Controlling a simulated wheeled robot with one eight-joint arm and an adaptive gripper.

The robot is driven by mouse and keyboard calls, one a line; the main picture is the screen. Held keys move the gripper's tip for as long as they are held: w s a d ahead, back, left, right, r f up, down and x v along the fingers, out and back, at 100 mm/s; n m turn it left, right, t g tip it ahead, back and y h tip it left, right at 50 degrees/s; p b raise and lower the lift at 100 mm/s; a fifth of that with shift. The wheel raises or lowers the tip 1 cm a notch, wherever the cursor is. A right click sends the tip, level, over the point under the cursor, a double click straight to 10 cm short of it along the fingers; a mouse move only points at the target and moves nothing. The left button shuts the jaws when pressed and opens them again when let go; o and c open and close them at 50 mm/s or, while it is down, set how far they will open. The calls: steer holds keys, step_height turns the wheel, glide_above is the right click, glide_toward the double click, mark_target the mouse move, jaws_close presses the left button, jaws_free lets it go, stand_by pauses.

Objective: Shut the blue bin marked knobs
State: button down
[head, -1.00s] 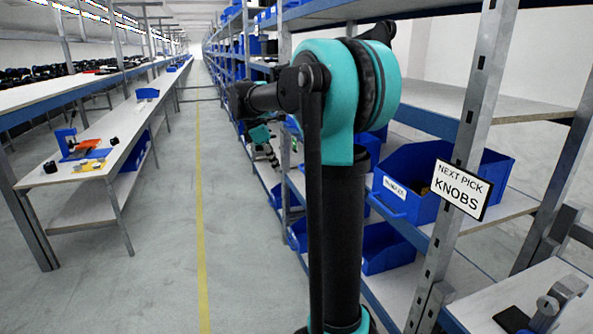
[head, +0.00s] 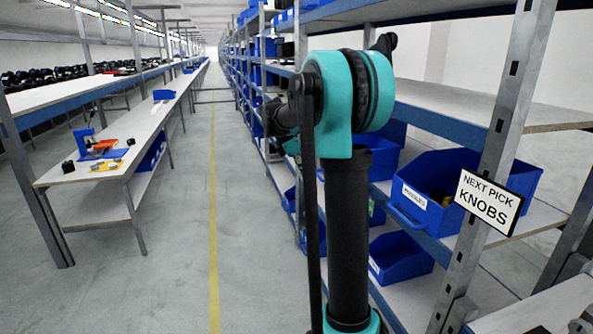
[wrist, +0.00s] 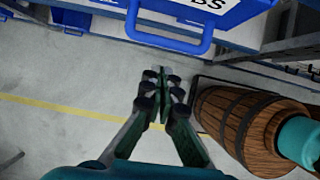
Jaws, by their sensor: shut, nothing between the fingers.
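In the wrist view, a blue bin (wrist: 115,8) with a white label ending in "BS" (wrist: 208,4) fills the top edge. Its blue loop handle (wrist: 185,47) stands out over the floor. The rest of the bin and its inside are out of frame. My gripper (wrist: 163,82) is shut and empty, below the handle in the picture; I cannot tell whether they touch. In the head view my arm hides the gripper and I cannot make out the knobs bin. A sign reading "NEXT PICK KNOBS" (head: 488,201) hangs on the rack post.
A blue bin with another label, seemingly toggles (head: 415,197), sits on the rack at right. Another blue bin (head: 402,262) is on the shelf below. A rack post (head: 497,140) stands at right. The aisle floor (head: 165,255) is clear; a long workbench (head: 130,128) lines its left.

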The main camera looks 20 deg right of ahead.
steer(key=shift+d+r, duration=0.15)
steer(key=shift+d, duration=0.7)
steer(key=d, duration=1.3)
steer(key=shift+d, duration=0.35)
